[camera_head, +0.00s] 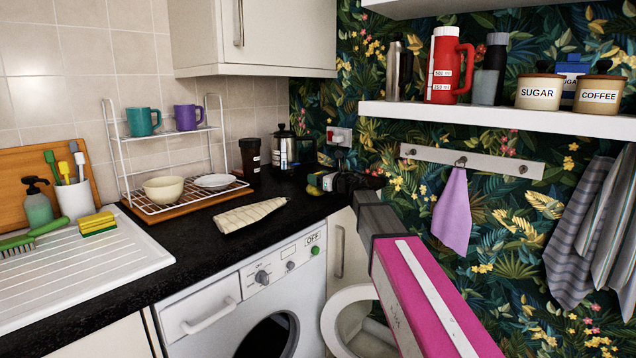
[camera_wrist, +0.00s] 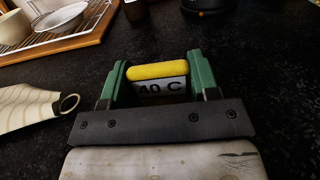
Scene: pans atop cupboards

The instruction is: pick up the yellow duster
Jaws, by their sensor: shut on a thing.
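My gripper (camera_wrist: 158,82) is shut on a yellow thing (camera_wrist: 157,71) with a white face marked "40 C", which I take to be the yellow duster. Its green fingers press on both ends of it. In the head view my gripper (camera_head: 322,182) is small, at the right end of the black worktop, with a bit of yellow between its fingers. Most of the duster is hidden by the gripper. I cannot tell whether it touches the worktop.
A cream mitt (camera_head: 250,214) with a loop lies on the worktop, left of my gripper. A wire dish rack (camera_head: 150,205) stands further left. A cafetiere (camera_head: 285,150) and a dark cup (camera_head: 250,157) stand behind. A lilac cloth (camera_head: 452,213) hangs from a hook rail at right.

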